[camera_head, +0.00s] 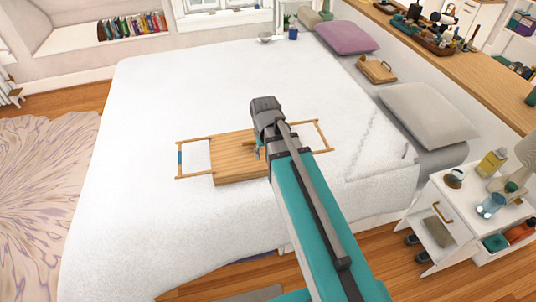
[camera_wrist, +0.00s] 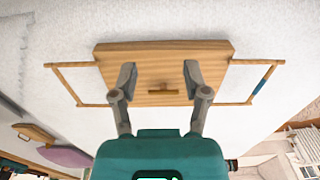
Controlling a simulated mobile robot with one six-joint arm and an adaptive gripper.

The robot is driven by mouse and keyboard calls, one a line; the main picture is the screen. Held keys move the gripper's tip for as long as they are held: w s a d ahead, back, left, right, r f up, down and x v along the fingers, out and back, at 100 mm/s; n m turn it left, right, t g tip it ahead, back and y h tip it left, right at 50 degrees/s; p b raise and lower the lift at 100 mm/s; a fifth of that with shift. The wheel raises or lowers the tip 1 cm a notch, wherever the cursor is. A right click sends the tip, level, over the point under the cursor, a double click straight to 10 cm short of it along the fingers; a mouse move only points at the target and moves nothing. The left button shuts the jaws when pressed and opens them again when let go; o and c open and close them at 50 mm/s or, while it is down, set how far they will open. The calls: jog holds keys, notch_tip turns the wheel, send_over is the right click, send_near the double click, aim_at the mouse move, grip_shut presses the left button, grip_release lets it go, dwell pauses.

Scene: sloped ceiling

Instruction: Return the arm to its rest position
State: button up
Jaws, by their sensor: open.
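My teal and grey arm (camera_head: 310,215) reaches up over the bed in the head view, and its wrist hides part of a wooden tray. My gripper (camera_wrist: 156,78) is open in the wrist view, its two grey fingers apart with nothing held between them. The wooden tray (camera_head: 228,170) lies on the white bed and has a thin frame at each end. In the wrist view the tray (camera_wrist: 215,50) shows behind the fingers, with a small brown piece (camera_wrist: 163,92) on it between them. I cannot tell whether the fingers touch the tray.
The white bed (camera_head: 160,100) is mostly bare. A white nightstand (camera_head: 440,215) with bottles stands at the lower right. A wooden counter (camera_head: 480,80) runs along the right.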

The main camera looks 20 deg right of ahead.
jog(key=shift+s+d, duration=0.15)
jog(key=shift+s, duration=1.25)
jog(key=shift+s+d, duration=0.1)
jog(key=shift+s, duration=1.25)
